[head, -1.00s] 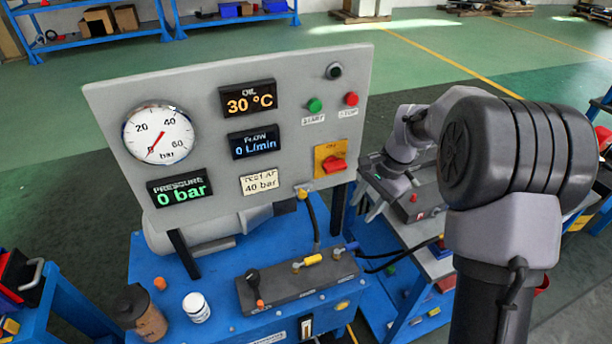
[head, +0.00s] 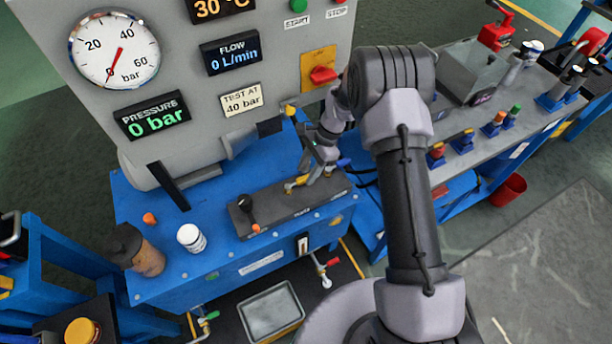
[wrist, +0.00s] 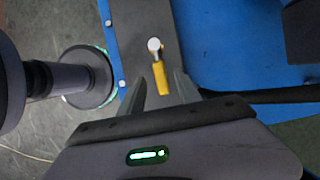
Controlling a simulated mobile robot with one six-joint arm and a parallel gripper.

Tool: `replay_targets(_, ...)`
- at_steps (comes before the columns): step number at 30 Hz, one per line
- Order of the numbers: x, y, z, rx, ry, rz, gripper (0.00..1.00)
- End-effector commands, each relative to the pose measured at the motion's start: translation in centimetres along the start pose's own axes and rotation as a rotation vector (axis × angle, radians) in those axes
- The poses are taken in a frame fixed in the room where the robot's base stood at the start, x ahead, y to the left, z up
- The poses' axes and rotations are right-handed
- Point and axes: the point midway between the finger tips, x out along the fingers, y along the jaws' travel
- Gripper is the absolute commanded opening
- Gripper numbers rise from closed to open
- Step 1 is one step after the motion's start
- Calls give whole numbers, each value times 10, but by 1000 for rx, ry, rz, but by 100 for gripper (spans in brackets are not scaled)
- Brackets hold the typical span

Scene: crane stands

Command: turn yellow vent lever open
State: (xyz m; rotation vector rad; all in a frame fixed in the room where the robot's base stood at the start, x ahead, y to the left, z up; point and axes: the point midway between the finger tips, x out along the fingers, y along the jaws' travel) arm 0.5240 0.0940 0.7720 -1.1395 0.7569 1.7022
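The yellow vent lever (head: 297,184) sits on the dark manifold block (head: 275,212) on the blue bench. In the wrist view the yellow lever (wrist: 161,78) hangs from a round pale pivot and points toward my gripper. My gripper (wrist: 160,84) is open, with one finger on each side of the lever's free end in that picture. I see gaps on both sides and no clear contact; the height between them cannot be told. In the head view my gripper (head: 318,168) is over the right part of the block, partly hidden by my arm.
A brown bottle (head: 140,250) and white jar (head: 190,238) stand on the bench's left. The panel's pressure display (head: 153,118) reads 0 bar. A black hose (wrist: 270,94) runs right of the lever.

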Motion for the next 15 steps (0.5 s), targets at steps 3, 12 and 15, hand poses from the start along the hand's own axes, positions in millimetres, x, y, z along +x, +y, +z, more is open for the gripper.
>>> replay_targets(3, 16, 1, -2, 0, 0, 2, 40)
replay_targets(12, 19, 0, -1, 0, 0, 0, 40)
replay_targets(15, 19, 0, -1, 0, 0, 0, 28)
